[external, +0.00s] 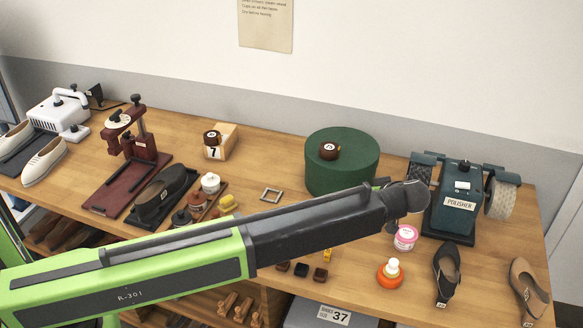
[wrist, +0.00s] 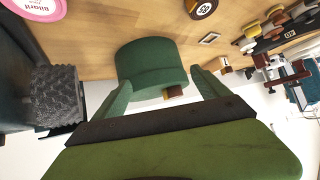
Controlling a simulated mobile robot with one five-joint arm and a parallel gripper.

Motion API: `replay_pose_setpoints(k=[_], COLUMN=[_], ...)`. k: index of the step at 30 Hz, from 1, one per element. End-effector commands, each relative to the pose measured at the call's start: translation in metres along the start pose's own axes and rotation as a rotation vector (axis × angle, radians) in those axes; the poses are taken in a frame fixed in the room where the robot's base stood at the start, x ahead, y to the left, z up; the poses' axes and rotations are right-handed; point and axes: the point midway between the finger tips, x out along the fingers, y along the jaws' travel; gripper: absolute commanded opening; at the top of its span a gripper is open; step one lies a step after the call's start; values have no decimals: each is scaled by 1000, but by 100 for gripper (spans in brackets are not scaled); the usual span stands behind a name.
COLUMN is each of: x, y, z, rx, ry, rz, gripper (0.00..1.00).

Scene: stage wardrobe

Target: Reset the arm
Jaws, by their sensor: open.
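My arm reaches across the bench from the lower left in the external view, and its dark wrist end is above the bench in front of the polisher. My gripper (wrist: 160,76) shows in the wrist view with its two green fingers spread apart, nothing held between them. A round green box (external: 340,165) stands beyond the arm with a brown round tin (external: 330,150) on its lid. In the wrist view, which looks upside down, the green box (wrist: 150,68) appears between the fingers. The fingertips are not clear in the external view.
The polisher (external: 460,203) stands at the right. A red press (external: 125,165) and a white machine (external: 60,113) stand left.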

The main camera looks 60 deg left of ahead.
Motion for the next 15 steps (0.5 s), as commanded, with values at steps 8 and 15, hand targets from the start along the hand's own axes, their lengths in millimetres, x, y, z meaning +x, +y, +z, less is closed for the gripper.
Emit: replay_pose_setpoints(k=[8, 15], x=[-36, -90], y=[-166, -246], z=[31, 110], rx=[451, 987], ry=[-437, -709], rz=[109, 489], gripper=[85, 85])
